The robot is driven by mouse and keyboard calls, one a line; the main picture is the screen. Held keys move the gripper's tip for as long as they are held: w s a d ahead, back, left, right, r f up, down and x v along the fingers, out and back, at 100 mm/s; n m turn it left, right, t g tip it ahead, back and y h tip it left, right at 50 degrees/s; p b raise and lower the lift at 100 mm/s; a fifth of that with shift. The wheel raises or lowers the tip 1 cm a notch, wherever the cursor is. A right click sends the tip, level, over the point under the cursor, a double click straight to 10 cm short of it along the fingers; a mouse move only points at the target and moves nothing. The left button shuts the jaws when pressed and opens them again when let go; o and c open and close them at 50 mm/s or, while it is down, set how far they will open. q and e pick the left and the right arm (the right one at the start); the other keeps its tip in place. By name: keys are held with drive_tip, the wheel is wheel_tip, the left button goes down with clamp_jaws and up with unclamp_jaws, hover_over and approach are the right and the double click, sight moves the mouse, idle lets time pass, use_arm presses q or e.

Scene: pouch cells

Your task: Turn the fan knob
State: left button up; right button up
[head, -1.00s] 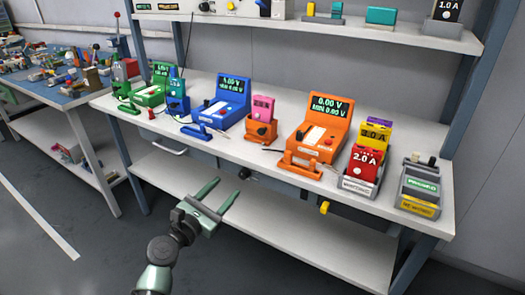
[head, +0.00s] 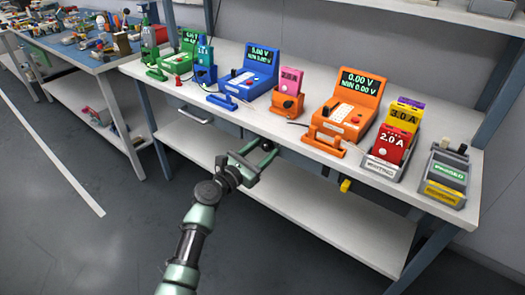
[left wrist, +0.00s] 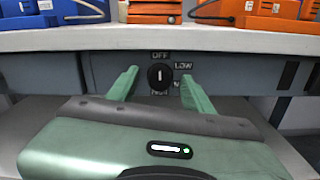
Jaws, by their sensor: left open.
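The fan knob (left wrist: 160,76) is a round black dial with a white mark, on a dark panel under the table's front edge. The labels OFF and LOW are readable around it, and the mark points up toward OFF. In the head view the knob (head: 267,146) is a small dark shape under the table edge. My left gripper (head: 263,160) is open at the panel. In the left wrist view the green fingers (left wrist: 160,80) stand on either side of the knob, with gaps between. Whether they reach its depth is hard to tell. My right gripper is not in view.
The white table (head: 225,118) overhangs the panel. On it stand a blue tester (head: 250,80), an orange tester (head: 345,115) and a red 2.0 A cell (head: 393,143). A lower shelf (head: 310,205) is mostly clear. A yellow item (head: 346,185) hangs under the edge.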

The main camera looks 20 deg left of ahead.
use_arm(q)
clamp_jaws()
